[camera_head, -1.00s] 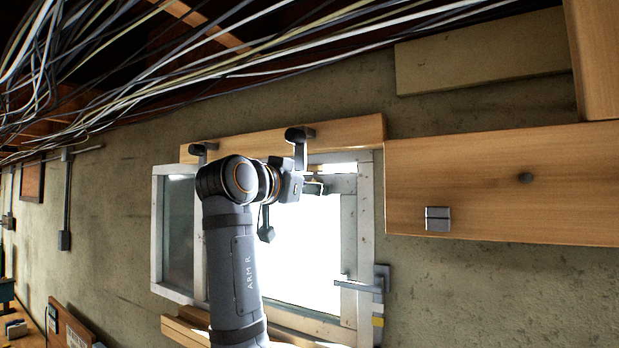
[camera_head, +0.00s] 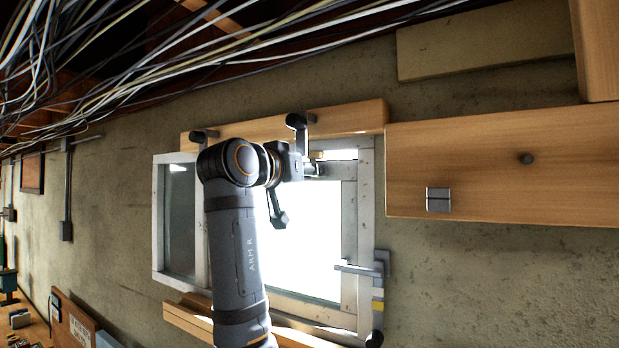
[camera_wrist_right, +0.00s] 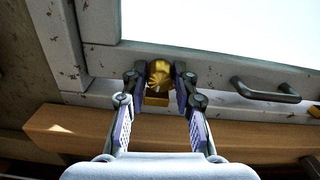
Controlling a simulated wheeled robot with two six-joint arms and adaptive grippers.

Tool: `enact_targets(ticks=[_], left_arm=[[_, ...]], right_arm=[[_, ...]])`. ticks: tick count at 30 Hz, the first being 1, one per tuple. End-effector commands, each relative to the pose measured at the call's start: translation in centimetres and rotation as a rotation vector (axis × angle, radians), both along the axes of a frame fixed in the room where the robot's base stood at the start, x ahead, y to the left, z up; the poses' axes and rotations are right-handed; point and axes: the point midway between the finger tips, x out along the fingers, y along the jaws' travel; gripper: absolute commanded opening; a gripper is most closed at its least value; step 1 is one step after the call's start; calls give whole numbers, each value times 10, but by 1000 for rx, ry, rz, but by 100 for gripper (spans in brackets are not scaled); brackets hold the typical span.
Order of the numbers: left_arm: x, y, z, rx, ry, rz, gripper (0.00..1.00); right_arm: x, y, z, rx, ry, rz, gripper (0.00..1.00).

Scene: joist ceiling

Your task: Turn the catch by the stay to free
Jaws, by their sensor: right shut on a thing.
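The catch (camera_wrist_right: 158,74) is a brass-yellow ribbed knob with a small brass block under it, on the pale window frame (camera_wrist_right: 105,62) in the right wrist view. My right gripper (camera_wrist_right: 160,76) has its two fingers closed on either side of the knob. In the head view, my right gripper (camera_head: 306,166) is at the top rail of the bright window, and a bit of brass shows beside it. A grey lever (camera_head: 358,269), perhaps the stay, sticks out level from a bracket at the window's right side. The knob's turn angle is hard to read. My left gripper is out of view.
A wooden beam (camera_head: 350,118) runs above the window with dark hooks (camera_head: 297,121) on it, close to my right gripper. A dark handle (camera_wrist_right: 265,91) sits beside the knob on the frame. Loose cables (camera_head: 200,60) hang along the ceiling. A wooden board (camera_head: 480,165) is at right.

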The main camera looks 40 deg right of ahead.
Motion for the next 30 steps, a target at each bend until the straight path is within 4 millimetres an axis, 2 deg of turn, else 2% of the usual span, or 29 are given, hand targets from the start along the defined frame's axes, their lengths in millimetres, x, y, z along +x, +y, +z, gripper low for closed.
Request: enact_targets(ticks=[6,14,15,20,30], left_arm=[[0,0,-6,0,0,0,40],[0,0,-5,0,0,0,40],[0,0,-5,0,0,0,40],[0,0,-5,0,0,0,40],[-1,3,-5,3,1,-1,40]], right_arm=[[0,0,-1,-66,161,0,0],[0,0,0,-69,169,0,0],[0,0,0,-69,169,0,30],[-1,0,0,-69,169,0,51],[-2,4,0,-69,166,1,51]])
